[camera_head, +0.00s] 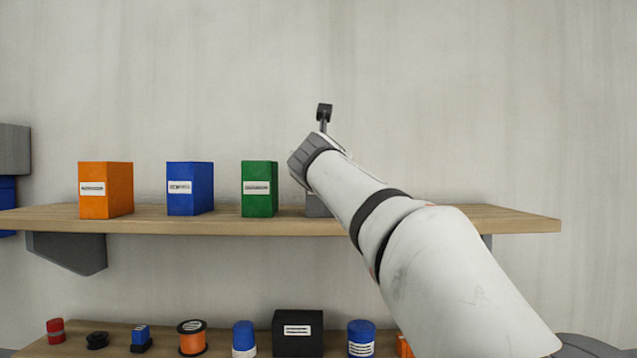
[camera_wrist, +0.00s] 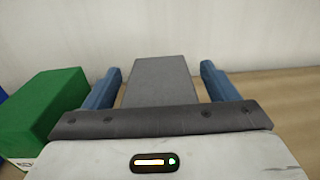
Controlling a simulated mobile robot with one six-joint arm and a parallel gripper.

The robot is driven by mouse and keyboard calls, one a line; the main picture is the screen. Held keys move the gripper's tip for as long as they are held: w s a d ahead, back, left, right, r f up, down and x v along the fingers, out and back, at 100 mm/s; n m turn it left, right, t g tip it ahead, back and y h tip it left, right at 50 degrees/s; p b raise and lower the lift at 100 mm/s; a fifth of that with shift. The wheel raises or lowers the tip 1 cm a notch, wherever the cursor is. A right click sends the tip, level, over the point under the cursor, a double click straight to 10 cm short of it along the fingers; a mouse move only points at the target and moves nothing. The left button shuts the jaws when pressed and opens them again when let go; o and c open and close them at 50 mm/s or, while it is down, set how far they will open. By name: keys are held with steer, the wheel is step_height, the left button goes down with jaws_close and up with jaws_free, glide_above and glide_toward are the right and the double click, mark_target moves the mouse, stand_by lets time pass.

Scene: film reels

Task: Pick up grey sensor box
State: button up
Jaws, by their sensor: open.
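The grey sensor box (camera_wrist: 160,82) shows in the wrist view between the two blue fingers of my gripper (camera_wrist: 162,84). Its near end is hidden behind the gripper body. The fingers are open, one to each side of the box, with a gap visible on both sides. In the head view, only a small part of the grey box (camera_head: 318,206) shows on the upper shelf (camera_head: 330,228), right of the green box; my arm hides the rest. My gripper's fingers are mostly hidden in the head view.
A green box (camera_head: 260,188) stands close on the left, also in the wrist view (camera_wrist: 52,105). Blue (camera_head: 190,188) and orange (camera_head: 105,190) boxes stand farther left. The wall is behind. The shelf's right end is clear. A lower shelf (camera_head: 115,338) holds several small items.

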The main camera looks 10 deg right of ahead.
steer(key=c, duration=1.2)
steer(key=shift+r, duration=0.1)
